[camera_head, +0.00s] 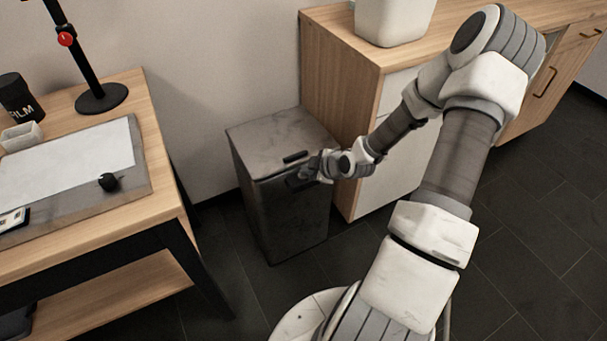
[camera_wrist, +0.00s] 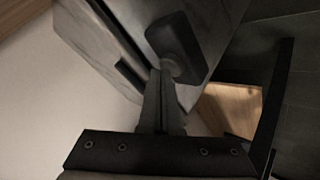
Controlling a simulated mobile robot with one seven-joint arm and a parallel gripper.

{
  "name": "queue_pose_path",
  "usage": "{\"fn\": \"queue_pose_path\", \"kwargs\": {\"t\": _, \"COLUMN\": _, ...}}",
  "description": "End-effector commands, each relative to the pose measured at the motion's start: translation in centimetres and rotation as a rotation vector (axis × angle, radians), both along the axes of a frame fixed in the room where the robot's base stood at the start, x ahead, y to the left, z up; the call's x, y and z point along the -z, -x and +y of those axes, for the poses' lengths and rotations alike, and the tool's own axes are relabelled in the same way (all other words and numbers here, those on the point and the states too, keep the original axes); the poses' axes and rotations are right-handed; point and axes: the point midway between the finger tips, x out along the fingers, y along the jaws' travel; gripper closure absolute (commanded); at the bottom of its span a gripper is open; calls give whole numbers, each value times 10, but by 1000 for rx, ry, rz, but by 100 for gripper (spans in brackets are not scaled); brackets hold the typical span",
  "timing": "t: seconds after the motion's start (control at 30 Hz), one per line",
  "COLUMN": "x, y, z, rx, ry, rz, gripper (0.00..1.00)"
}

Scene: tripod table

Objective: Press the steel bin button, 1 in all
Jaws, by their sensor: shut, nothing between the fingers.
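The steel bin (camera_head: 288,222) is a grey box with a flat lid, standing on the floor between the table and the wooden cabinet. A dark slot lies in its lid near the front edge. Its button is a dark rounded pad (camera_wrist: 176,42) on the front face, just below the lid; in the head view it is largely hidden behind my gripper (camera_head: 308,168). In the wrist view my gripper (camera_wrist: 161,76) is shut and empty, its fingertips overlapping the near end of the pad. I cannot tell whether they touch it.
The wooden table (camera_head: 160,182) with a black frame stands left of the bin, carrying a grey mat, a black stand and small items. The wooden cabinet (camera_head: 340,95) stands close on the right with a white container (camera_head: 392,20) on top. Dark floor is clear in front.

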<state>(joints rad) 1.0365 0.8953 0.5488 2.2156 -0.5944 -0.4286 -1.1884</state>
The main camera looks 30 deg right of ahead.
Motion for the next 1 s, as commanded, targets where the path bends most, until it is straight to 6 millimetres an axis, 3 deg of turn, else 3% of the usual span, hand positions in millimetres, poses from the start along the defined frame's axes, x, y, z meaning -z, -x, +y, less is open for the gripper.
{"fn": "queue_pose_path", "kwargs": {"t": 0.53, "x": 7, "y": 0, "z": 0, "rx": -1, "ry": 1, "rz": 0, "gripper": 100}}
{"fn": "queue_pose_path", "kwargs": {"t": 1.0, "x": -2, "y": 0, "z": 0, "rx": 1, "ry": 1, "rz": 1, "gripper": 100}}
